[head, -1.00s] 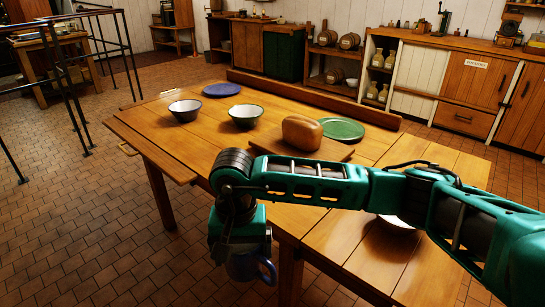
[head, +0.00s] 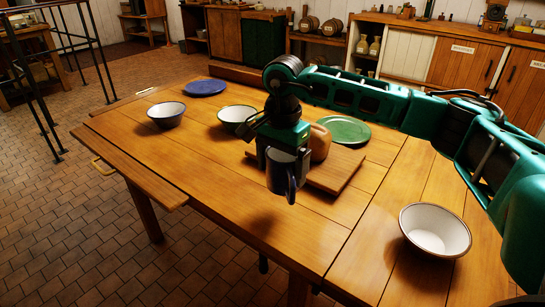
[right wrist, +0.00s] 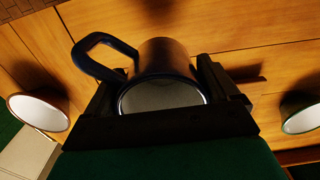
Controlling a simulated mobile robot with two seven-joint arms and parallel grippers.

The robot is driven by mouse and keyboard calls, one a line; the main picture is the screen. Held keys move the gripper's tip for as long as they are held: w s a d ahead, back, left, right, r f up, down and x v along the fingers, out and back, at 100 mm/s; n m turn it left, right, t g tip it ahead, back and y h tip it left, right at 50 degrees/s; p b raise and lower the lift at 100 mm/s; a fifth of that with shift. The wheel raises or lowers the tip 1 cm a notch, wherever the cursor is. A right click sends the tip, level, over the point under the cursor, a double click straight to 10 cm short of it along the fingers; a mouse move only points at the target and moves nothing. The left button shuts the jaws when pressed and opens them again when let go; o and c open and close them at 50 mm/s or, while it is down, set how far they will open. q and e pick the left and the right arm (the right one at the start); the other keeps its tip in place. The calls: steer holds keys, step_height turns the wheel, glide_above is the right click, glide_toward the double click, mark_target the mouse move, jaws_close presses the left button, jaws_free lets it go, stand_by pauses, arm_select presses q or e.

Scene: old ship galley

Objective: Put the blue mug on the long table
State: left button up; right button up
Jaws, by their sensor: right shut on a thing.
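My right gripper (head: 284,148) is shut on the blue mug (head: 281,177) and holds it above the long table (head: 240,222). The mug's dark blue handle points toward the camera in the head view. In the right wrist view the mug (right wrist: 162,72) sits between the two fingers (right wrist: 155,100), with its pale inside and rim facing the camera and the tabletop behind it. A shadow lies on the boards below and left of the mug in the head view. My left gripper is in neither view.
On the table are a blue-rimmed bowl (head: 166,115), a green-rimmed bowl (head: 236,117), a blue plate (head: 204,87), a green plate (head: 344,129), a bread loaf (head: 319,143) on a board (head: 335,175), and a white bowl (head: 436,229) at right. The near left boards are bare.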

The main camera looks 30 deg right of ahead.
mark_target(282, 190)
steer(key=shift+s+f+b, duration=0.2)
steer(key=shift+f+b, duration=0.4)
steer(key=shift+f, duration=0.1)
step_height(282, 190, down, 4)
steer(key=b, duration=0.3)
steer(key=shift+f, duration=0.25)
steer(key=shift+f+b, duration=0.4)
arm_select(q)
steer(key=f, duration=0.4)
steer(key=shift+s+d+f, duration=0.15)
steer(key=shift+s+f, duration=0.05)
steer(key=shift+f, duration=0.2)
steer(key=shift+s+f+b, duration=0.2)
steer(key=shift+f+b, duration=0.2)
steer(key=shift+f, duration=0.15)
arm_select(e)
steer(key=shift+f, duration=0.55)
steer(key=o, duration=1)
steer(key=shift+o, duration=0.2)
steer(key=shift+r, duration=0.1)
